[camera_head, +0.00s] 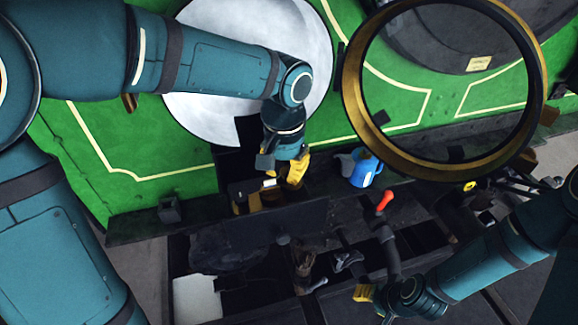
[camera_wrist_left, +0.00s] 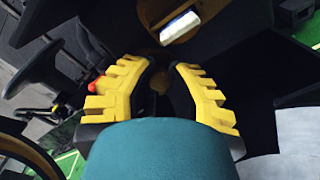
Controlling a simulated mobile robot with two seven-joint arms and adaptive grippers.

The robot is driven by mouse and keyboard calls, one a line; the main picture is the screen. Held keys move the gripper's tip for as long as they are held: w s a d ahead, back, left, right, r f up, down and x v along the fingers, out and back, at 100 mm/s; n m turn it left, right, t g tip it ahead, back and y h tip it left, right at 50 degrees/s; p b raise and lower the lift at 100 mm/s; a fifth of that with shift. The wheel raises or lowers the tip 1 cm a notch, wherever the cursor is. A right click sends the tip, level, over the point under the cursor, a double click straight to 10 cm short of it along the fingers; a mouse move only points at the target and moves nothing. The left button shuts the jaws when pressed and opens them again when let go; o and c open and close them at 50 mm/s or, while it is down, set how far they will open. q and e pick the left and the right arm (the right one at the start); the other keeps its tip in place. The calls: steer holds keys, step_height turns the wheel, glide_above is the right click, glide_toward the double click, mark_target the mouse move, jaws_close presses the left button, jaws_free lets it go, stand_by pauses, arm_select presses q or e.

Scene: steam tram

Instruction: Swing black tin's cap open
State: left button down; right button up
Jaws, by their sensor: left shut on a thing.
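My left gripper (camera_head: 290,172) reaches down at the dark shelf, over a black tin (camera_head: 238,188) with a brass-coloured inside. In the left wrist view its yellow fingers (camera_wrist_left: 160,82) close from both sides on a dark part, which looks like the tin's cap; the fingers hide most of it. Just beyond the fingertips, the left wrist view shows a rounded brass-coloured opening (camera_wrist_left: 175,38) with a white block in or over it. I cannot tell how far the cap is swung. My right gripper (camera_head: 365,293) is low in the head view, away from the tin; its fingers are partly hidden.
A blue jug (camera_head: 362,168) stands on the shelf right of my left gripper. A red-tipped lever (camera_head: 384,201) rises in front of it. A large brass ring (camera_head: 352,100) takes up the upper right. A green panel (camera_head: 180,165) stands behind.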

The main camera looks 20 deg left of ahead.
arm_select(q)
steer(key=m, duration=0.2)
steer(key=a+m+p, duration=0.1)
steer(key=m, duration=0.2)
steer(key=shift+w+a, duration=0.1)
steer(key=shift+a, duration=0.1)
steer(key=shift+m, duration=0.4)
steer(key=c, duration=0.9)
jaws_free()
steer(key=shift+o, duration=0.2)
steer(key=shift+r, duration=0.15)
step_height(320, 180, up, 12)
